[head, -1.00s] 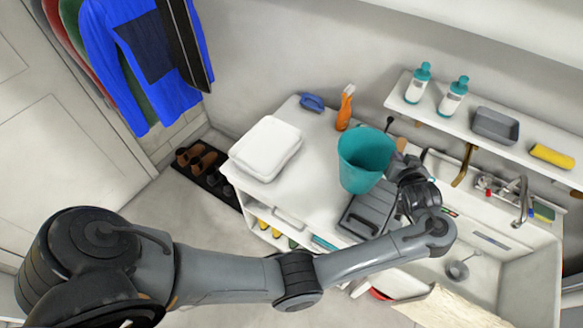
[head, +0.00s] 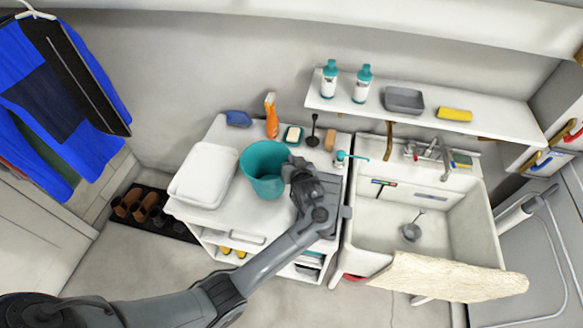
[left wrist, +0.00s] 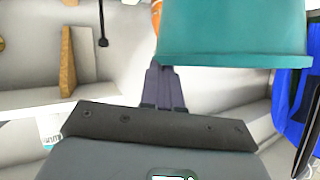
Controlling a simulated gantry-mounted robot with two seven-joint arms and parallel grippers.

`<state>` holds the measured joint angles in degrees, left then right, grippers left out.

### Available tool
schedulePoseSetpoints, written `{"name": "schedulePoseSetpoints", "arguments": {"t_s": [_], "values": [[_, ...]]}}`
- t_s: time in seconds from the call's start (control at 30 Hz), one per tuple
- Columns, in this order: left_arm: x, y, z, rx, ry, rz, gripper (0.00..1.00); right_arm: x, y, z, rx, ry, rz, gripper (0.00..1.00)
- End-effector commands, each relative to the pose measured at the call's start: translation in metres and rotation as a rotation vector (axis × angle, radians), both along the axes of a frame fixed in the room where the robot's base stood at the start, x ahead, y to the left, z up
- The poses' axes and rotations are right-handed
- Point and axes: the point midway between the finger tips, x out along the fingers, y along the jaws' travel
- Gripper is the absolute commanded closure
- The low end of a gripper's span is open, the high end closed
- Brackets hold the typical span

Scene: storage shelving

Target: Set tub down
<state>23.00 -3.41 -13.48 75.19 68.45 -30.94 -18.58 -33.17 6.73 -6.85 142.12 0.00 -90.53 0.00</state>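The teal tub (head: 262,172) is upright over the white counter (head: 222,218), just right of a white folded stack or box (head: 203,175). I cannot tell whether its base touches the counter. My left gripper (head: 293,172) is at the tub's right side. In the left wrist view the closed fingers (left wrist: 163,72) meet the left end of the rim of the tub (left wrist: 235,35), and they appear shut on its wall. The tub hides part of the counter behind it. My right gripper is not in view.
An orange spray bottle (head: 271,115), a blue item (head: 238,118), a soap dish (head: 293,135) and a black-handled brush (head: 313,133) stand along the counter's back. The sink (head: 410,215) is to the right. A wall shelf (head: 435,115) with bottles hangs above it.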

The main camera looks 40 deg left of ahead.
Motion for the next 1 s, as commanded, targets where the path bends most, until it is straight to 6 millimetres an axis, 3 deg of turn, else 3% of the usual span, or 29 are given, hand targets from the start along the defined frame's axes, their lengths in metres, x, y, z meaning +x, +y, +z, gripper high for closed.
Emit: {"name": "schedulePoseSetpoints", "arguments": {"t_s": [0.43, 0.87, 1.0], "values": [[-0.001, 0.001, -0.039, 0.001, 0.001, 0.0, 1.0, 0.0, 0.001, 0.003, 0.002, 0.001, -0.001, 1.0], [-0.001, 0.001, -0.045, -0.001, -0.001, 0.0, 1.0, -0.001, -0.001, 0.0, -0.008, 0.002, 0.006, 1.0], [-0.001, 0.001, -0.043, -0.001, 0.0, 0.001, 0.77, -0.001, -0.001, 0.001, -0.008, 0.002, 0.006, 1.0]]}}
